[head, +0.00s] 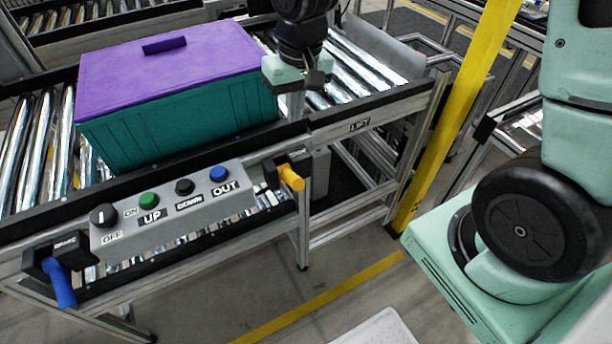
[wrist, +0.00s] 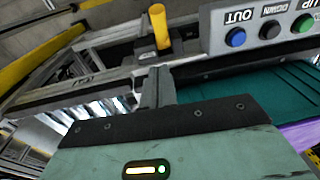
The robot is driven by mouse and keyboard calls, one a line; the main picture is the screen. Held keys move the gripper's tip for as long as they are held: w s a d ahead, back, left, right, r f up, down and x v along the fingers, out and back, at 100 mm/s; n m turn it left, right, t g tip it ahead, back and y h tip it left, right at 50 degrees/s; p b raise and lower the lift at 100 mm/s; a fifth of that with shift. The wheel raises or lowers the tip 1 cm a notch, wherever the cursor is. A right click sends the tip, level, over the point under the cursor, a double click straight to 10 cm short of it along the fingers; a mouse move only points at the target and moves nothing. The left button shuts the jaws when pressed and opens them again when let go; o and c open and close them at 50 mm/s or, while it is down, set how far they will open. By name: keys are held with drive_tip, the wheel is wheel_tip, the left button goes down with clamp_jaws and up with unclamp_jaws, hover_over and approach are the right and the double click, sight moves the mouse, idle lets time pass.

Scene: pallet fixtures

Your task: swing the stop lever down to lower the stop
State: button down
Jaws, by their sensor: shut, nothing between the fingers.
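A yellow-handled lever (head: 291,177) on a black mount sits on the conveyor's front rail, just right of the button box; I take it as the stop lever, though no label on it is readable. Its handle slants down to the right. In the wrist view the yellow handle (wrist: 160,27) shows beyond the fingers. My gripper (head: 296,103) is above the rail and the rollers, right of the crate, apart from the lever. In the wrist view its fingers (wrist: 157,88) are together and empty. I cannot clearly make out the stop itself.
A teal crate with a purple lid (head: 175,60) stands on the rollers. A grey button box (head: 175,215) and a blue-handled lever (head: 60,283) are on the front rail. A yellow post (head: 455,110) rises at right. The floor in front is open, with a pale panel (head: 380,328).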

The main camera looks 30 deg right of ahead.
drive_tip(key=shift+f, duration=0.2)
hover_over(292, 173)
drive_tip(key=w, duration=0.1)
drive_tip(key=f, duration=0.6)
drive_tip(key=d+f, duration=0.1)
drive_tip(key=f, duration=0.3)
drive_tip(key=shift+p, duration=0.3)
drive_tip(key=shift+s+a+f, duration=0.2)
drive_tip(key=shift+s+f, duration=0.25)
drive_tip(key=shift+f, duration=0.35)
drive_tip(key=shift+s+a+f, duration=0.2)
drive_tip(key=shift+s+f, duration=0.2)
drive_tip(key=shift+f, duration=0.4)
drive_tip(key=shift+f, duration=0.15)
